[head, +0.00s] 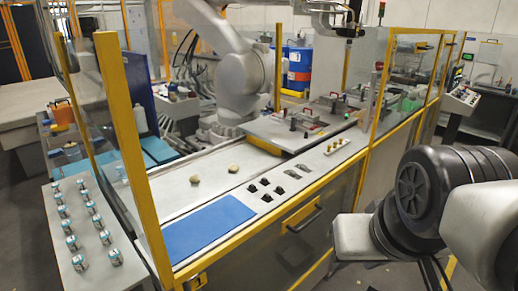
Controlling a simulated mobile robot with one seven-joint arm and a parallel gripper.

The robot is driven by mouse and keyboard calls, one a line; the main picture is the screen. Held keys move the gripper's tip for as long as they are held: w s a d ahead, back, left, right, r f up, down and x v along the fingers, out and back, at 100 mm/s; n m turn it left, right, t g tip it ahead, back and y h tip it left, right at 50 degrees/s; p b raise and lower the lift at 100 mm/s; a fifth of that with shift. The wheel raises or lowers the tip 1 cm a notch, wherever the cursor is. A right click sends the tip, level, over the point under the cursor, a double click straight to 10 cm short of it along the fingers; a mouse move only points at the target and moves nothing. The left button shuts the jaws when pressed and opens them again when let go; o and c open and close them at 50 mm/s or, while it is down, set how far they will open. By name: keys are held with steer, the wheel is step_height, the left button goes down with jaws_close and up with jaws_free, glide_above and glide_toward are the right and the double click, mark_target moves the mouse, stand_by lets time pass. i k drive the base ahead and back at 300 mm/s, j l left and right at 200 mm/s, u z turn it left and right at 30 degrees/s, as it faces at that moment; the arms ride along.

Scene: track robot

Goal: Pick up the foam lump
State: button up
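Two small beige lumps rest on the light worktop inside the fenced cell in the head view. One lump (194,180) is nearer the blue mat, and the other lump (233,168) is a little behind it and to the right. They are apart from each other, and nothing touches them. They are too small for me to tell which is the foam lump. My arm shows at the lower right, outside the cell's glass, well away from both lumps. My gripper is not visible in this view.
A blue mat (208,224) lies in front of the lumps, with several black parts (265,186) to its right. Yellow posts (127,135) and glass panels edge the cell. A white robot arm (240,80) stands behind. A side table (85,240) holds several small jars.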

mark_target(233, 167)
steer(key=i+u, duration=0.1)
steer(key=u, duration=0.25)
steer(key=i+l+u, duration=0.1)
steer(key=u, duration=0.2)
steer(key=l+u, duration=0.15)
steer(key=u, duration=0.2)
steer(key=i+l+u, duration=0.15)
steer(key=l, duration=0.2)
steer(key=i+l+u, duration=0.15)
steer(key=l, duration=0.2)
steer(key=i+l+u, duration=0.15)
steer(key=l, duration=0.2)
steer(key=i+l, duration=0.1)
steer(key=l, duration=0.2)
steer(key=i+l, duration=0.15)
steer(key=l, duration=0.2)
steer(key=i+l, duration=0.1)
steer(key=l, duration=0.2)
steer(key=u, duration=0.05)
